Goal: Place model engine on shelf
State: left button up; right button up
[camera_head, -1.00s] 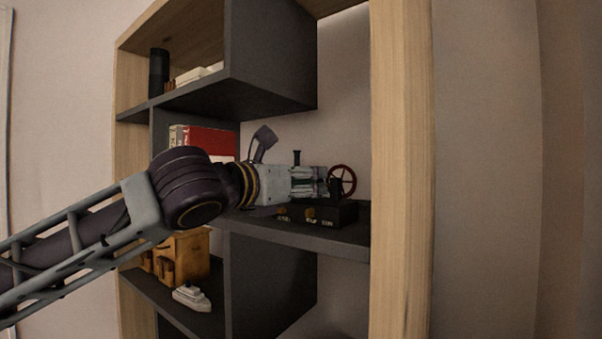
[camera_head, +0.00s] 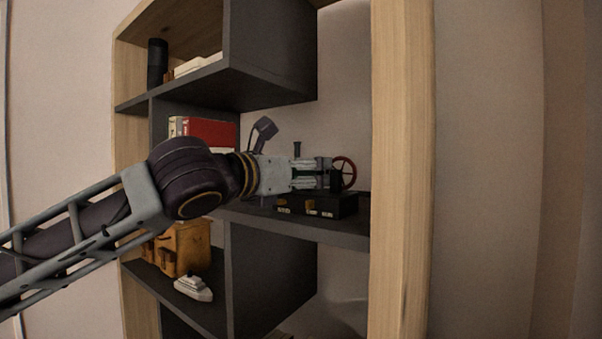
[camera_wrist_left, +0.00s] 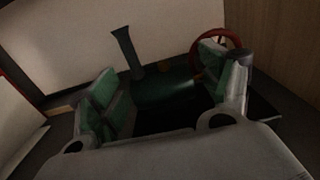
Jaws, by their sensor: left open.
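The model engine, dark with a red flywheel (camera_head: 344,172) and a small chimney (camera_head: 297,149), stands upright on the middle dark shelf (camera_head: 300,227). Under it is a black base (camera_head: 335,205) with small gold labels. My left gripper (camera_head: 322,174) is at the engine, level with its body, and partly hides it. In the left wrist view the jaws (camera_wrist_left: 165,100) are open, with green pads on both sides of the engine's green boiler (camera_wrist_left: 165,88). The flywheel (camera_wrist_left: 222,40) is behind the right-hand finger. I cannot tell whether a pad touches the engine. My right gripper is not in view.
Red and white books (camera_head: 208,134) stand in the compartment behind my arm. A brown box-like object (camera_head: 185,248) and a small white ship model (camera_head: 193,287) are on the lower shelf. A thick wooden upright (camera_head: 401,170) stands close to the right of the engine.

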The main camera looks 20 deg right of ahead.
pick_arm(q)
jog(key=shift+s+a+r, duration=0.1)
jog(key=b+v, duration=0.2)
jog(key=v, duration=0.9)
jog(key=shift+s+a+b, duration=0.3)
jog(key=shift+b, duration=0.05)
dwell(2.3)
